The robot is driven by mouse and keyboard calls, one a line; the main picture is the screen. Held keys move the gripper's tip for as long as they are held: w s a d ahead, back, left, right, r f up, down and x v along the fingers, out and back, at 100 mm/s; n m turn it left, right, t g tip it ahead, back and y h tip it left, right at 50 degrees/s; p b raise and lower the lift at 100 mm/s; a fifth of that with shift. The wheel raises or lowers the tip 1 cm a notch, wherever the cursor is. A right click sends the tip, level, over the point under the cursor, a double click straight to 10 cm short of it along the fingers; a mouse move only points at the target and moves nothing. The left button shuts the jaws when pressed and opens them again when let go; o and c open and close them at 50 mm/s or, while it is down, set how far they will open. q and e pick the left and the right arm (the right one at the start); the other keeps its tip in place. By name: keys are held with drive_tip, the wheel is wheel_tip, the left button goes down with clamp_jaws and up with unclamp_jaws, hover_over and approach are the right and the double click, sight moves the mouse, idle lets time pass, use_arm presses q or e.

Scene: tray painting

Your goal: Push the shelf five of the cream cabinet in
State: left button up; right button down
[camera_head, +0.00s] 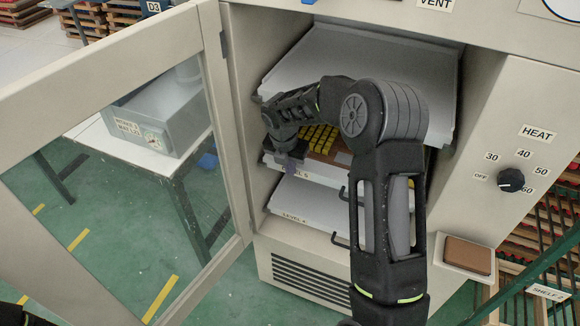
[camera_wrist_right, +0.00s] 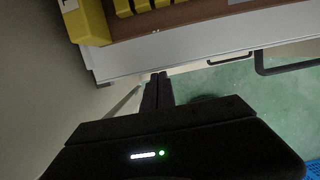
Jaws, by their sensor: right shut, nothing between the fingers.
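The cream cabinet (camera_head: 238,105) stands open, with several pull-out shelves inside. Shelf five (camera_head: 325,176), with a partly covered level label on its front, carries a brown board (camera_head: 325,144) with yellow blocks (camera_head: 316,134). My right arm reaches across the opening, and my right gripper (camera_head: 289,168) is at the left part of that shelf's front. In the right wrist view, its shut, empty fingers (camera_wrist_right: 158,76) point at the shelf's pale front edge (camera_wrist_right: 200,40). I cannot tell whether they touch it. My left gripper is not in view.
The glass door (camera_head: 120,150) is swung open at the left. A white shelf labelled level 4 (camera_head: 300,207) lies below, and a large white tray (camera_head: 350,65) sits above. A heat knob (camera_head: 511,180) and a brown block on a ledge (camera_head: 467,254) are at the right.

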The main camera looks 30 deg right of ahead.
drive_tip(key=shift+w+d+r, duration=0.15)
drive_tip(key=shift+w+d, duration=0.15)
drive_tip(key=shift+d, duration=0.1)
